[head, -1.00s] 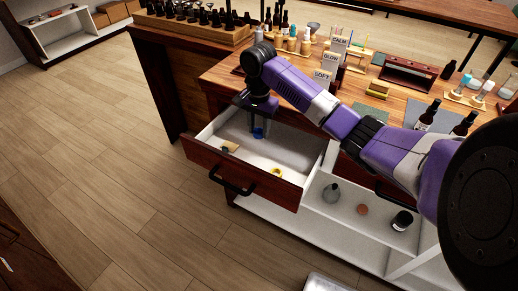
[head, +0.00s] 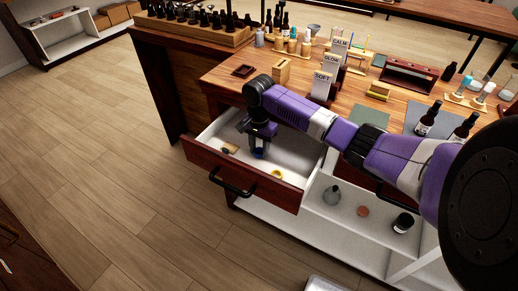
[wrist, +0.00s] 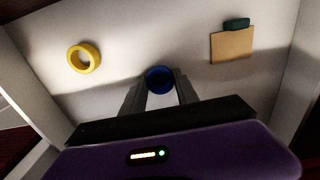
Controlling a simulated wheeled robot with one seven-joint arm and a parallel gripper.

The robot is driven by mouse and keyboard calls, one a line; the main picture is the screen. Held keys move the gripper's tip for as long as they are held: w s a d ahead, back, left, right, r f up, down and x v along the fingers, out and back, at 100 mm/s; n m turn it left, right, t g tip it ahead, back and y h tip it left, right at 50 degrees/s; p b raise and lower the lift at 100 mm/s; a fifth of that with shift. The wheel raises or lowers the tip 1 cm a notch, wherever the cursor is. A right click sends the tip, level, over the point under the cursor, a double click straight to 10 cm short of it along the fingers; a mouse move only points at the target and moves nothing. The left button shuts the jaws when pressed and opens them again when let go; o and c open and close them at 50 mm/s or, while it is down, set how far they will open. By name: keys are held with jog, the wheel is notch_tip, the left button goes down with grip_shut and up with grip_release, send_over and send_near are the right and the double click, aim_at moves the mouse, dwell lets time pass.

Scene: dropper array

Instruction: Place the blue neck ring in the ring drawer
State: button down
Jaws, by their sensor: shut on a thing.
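The blue neck ring (wrist: 158,79) is between the fingertips of my gripper (wrist: 160,92) in the wrist view. My gripper is shut on it. In the head view the blue ring (head: 259,154) shows just below my gripper (head: 260,146), inside the open ring drawer (head: 222,179). The ring is low over the pale drawer floor; I cannot tell whether it touches it. A yellow ring (head: 277,174) lies on the drawer floor, and it shows at the left in the wrist view (wrist: 84,58).
A tan card with a dark green clip (wrist: 232,46) lies in the drawer, right of the ring in the wrist view. The wooden counter (head: 235,86) above holds bottles, signs and racks.

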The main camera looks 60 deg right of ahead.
jog(key=shift+f, duration=0.15)
jog(key=c, duration=0.9)
grip_release()
notch_tip(320, 180, up, 12)
jog(key=shift+r, duration=0.15)
